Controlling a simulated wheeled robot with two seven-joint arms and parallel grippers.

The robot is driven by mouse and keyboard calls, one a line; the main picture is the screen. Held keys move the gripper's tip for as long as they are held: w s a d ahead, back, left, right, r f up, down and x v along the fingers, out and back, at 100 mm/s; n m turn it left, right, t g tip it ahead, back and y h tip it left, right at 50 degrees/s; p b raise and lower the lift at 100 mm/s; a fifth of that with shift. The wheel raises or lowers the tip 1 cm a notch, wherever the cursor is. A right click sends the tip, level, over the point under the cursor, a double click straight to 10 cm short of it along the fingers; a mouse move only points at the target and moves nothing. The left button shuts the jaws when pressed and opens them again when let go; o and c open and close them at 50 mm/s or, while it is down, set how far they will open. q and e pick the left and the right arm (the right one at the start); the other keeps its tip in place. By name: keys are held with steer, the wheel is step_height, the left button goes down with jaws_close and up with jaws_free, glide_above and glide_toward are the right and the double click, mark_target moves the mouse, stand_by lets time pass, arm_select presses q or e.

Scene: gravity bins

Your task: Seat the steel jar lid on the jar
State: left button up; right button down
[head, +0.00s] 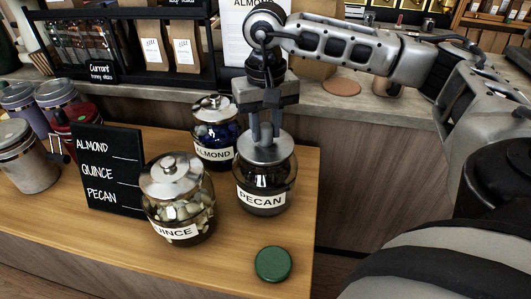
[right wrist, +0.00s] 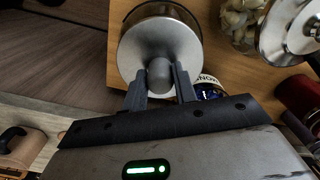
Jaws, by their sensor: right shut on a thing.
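The steel jar lid (head: 266,149) is at the mouth of the pecan jar (head: 262,188), which stands on the wooden counter. My right gripper (head: 264,136) comes down from above and is shut on the lid's knob. In the right wrist view the round lid (right wrist: 160,38) covers most of the jar's mouth, with the knob between the fingers of my gripper (right wrist: 160,82). A strip of jar rim shows past the lid's far edge in that view. I cannot tell whether the lid rests fully on the rim. My left gripper is not in view.
The lidded quince jar (head: 178,205) and almond jar (head: 214,135) stand close on the left. A black sign (head: 108,172) reads almond, quince, pecan. A green round lid (head: 273,264) lies near the counter's front right edge. Several canisters stand at far left.

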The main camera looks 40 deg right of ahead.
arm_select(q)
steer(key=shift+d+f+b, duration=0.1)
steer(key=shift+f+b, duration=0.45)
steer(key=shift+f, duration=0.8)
arm_select(e)
steer(key=shift+f, duration=0.8)
steer(key=c, duration=1)
jaws_free()
steer(key=shift+c, duration=0.2)
